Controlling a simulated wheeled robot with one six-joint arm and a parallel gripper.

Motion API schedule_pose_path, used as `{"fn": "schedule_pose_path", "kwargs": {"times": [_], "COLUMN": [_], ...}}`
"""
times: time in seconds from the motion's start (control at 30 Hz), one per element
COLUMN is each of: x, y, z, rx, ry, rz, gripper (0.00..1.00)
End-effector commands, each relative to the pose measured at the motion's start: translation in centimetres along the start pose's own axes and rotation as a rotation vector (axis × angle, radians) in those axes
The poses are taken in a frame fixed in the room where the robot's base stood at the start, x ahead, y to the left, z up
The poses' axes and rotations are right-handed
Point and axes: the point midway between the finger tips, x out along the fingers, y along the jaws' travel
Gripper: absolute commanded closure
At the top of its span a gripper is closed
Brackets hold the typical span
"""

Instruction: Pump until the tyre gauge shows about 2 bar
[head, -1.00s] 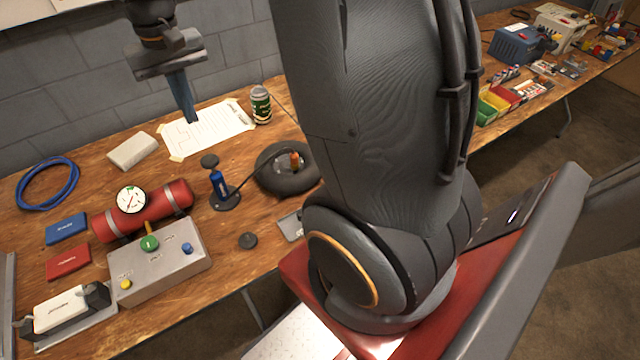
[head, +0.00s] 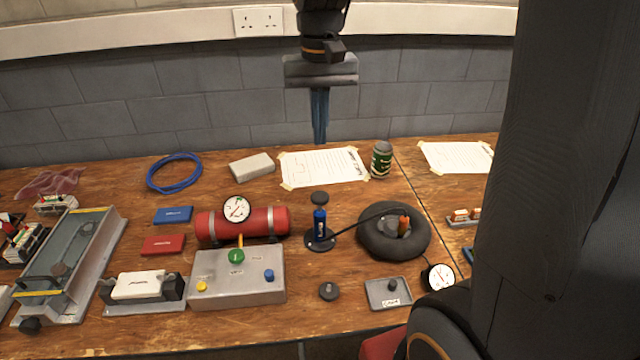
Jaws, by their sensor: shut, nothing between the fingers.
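My gripper (head: 320,138) points down, its fingers shut and empty, high above the back of the bench in the head view. The small blue hand pump (head: 320,225) stands upright on a round black base, with a black knob handle (head: 320,198) on top. My gripper is above and apart from it. A black hose runs from the pump to the tyre (head: 372,240), which lies flat to its right. A round white gauge (head: 440,276) sits at the tyre's front right; its needle is too small to read. My arm is close to this gauge in the picture.
A red tank (head: 210,224) with its own gauge (head: 236,209) lies left of the pump. A grey button box (head: 210,262) is in front of it. A small grey tray (head: 374,300) and black cap (head: 329,291) lie in front.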

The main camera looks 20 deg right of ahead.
Motion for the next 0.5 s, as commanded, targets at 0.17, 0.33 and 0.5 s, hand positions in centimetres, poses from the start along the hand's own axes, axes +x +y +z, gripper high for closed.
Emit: {"fn": "schedule_pose_path", "kwargs": {"times": [0.17, 0.33, 0.5], "x": [1.6, 4.7, 8.1], "y": [0.0, 0.0, 0.0], "z": [0.1, 0.2, 0.2], "rx": [0.0, 0.0, 0.0], "ry": [-0.005, -0.007, -0.007], "rz": [0.001, 0.001, 0.001], "gripper": [1.0, 1.0, 1.0]}}
